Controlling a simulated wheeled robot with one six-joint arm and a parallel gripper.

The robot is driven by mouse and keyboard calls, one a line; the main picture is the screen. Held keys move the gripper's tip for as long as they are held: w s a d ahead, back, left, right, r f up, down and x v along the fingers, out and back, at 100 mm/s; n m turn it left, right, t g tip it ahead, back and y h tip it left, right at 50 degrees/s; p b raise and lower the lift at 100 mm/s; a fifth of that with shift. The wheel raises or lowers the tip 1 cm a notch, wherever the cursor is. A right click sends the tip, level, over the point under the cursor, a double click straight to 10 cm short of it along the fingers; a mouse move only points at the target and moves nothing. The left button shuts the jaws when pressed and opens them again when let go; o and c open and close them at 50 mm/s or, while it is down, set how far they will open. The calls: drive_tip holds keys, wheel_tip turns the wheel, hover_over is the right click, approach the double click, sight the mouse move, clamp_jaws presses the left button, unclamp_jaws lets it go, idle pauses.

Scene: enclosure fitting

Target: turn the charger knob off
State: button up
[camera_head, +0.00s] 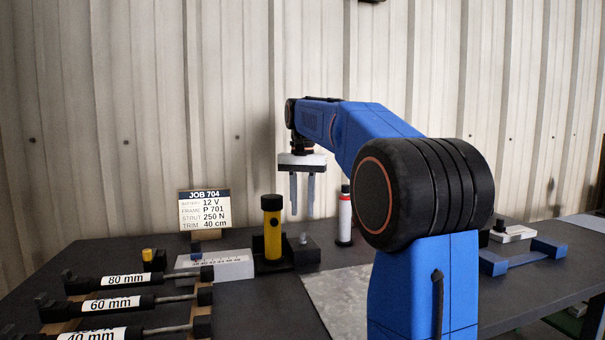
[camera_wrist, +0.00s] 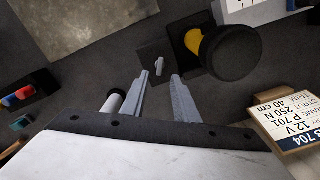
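The charger appears to be the small dark box (camera_head: 305,252) right of the yellow torch. Its light grey knob (camera_head: 303,239) stands on top. In the wrist view the knob (camera_wrist: 158,65) is a short pale bar on a dark square top, tilted slightly from the picture's upright. My gripper (camera_head: 302,214) points straight down above the box, with a clear gap to the knob. Its two grey fingers are apart with nothing between them. In the wrist view the fingertips (camera_wrist: 160,75) frame the knob from below. No on or off marking is readable.
A yellow torch (camera_head: 272,235) with a black head stands close left of the box. A white cylinder (camera_head: 345,220) stands to the right. A bare metal plate (camera_head: 340,300) lies in front.

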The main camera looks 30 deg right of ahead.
wheel_tip(320, 180, up, 10)
drive_tip(key=shift+r, duration=0.2)
idle(0.3)
drive_tip(key=o, duration=0.5)
drive_tip(key=shift+m, duration=0.3)
drive_tip(key=m, duration=1.7)
approach(302, 235)
wheel_tip(302, 235, down, 8)
drive_tip(key=shift+w+d+f, duration=0.1)
drive_tip(key=shift+w, duration=0.05)
drive_tip(key=c, duration=1)
